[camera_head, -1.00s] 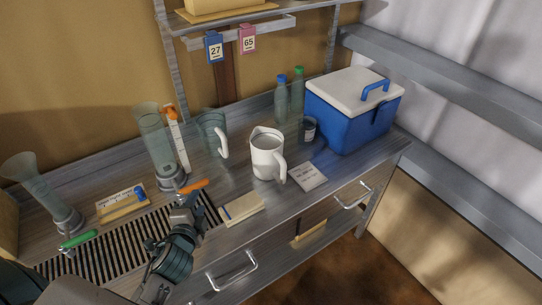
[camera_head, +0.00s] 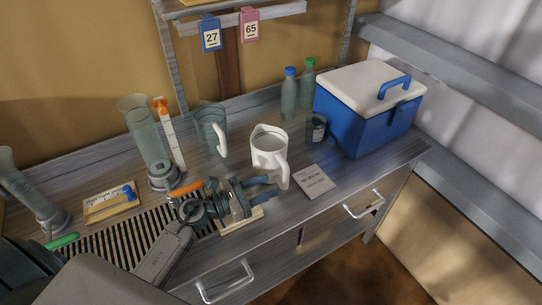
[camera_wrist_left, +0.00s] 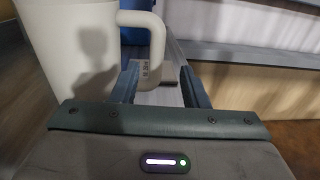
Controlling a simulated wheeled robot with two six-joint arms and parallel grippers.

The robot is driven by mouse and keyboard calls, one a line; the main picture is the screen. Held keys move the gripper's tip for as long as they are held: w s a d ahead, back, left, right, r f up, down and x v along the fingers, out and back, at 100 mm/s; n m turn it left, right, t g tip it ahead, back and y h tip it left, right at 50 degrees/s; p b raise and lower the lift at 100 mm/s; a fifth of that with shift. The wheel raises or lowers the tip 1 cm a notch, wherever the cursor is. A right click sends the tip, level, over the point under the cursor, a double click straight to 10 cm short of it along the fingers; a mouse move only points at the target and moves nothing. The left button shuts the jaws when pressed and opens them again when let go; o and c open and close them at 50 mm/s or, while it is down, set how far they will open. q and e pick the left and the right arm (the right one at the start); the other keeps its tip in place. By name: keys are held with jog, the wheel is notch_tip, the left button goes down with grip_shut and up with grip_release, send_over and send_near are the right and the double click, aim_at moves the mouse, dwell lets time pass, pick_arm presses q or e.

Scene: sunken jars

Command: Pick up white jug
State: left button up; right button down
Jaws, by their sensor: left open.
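The white jug (camera_head: 265,143) stands upright on the worktop, its handle (camera_head: 283,172) toward the front right. My left gripper (camera_head: 275,188) is open just in front of the jug, low and close to the handle. In the left wrist view the jug (camera_wrist_left: 85,50) fills the left side. Its handle (camera_wrist_left: 155,35) shows ahead of the left gripper (camera_wrist_left: 160,88), toward the left finger. I cannot tell whether a finger touches the jug. My right gripper is not in view.
A clear jug (camera_head: 211,130) stands left of the white jug. A notecard (camera_head: 314,181) lies to its right, with a small jar (camera_head: 316,128) and a blue cooler (camera_head: 362,120) behind. A cream block (camera_head: 243,222) lies beneath my gripper. Glass cylinders (camera_head: 145,135) stand at the left.

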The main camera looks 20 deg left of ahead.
aim_at(284, 177)
pick_arm(q)
jog(key=shift+x, duration=0.95)
jog(key=shift+w+d+r+p, duration=0.2)
jog(key=shift+w+d+p, duration=0.1)
jog(key=shift+w+p, duration=0.3)
jog(key=p+x, duration=0.2)
jog(key=x, duration=0.1)
jog(key=shift+w+d, duration=0.1)
jog(key=shift+w, duration=0.05)
jog(key=shift+w+d+f, duration=0.15)
jog(key=shift+w+d, duration=0.1)
jog(key=shift+w, duration=0.05)
jog(key=shift+s, duration=0.1)
grip_shut()
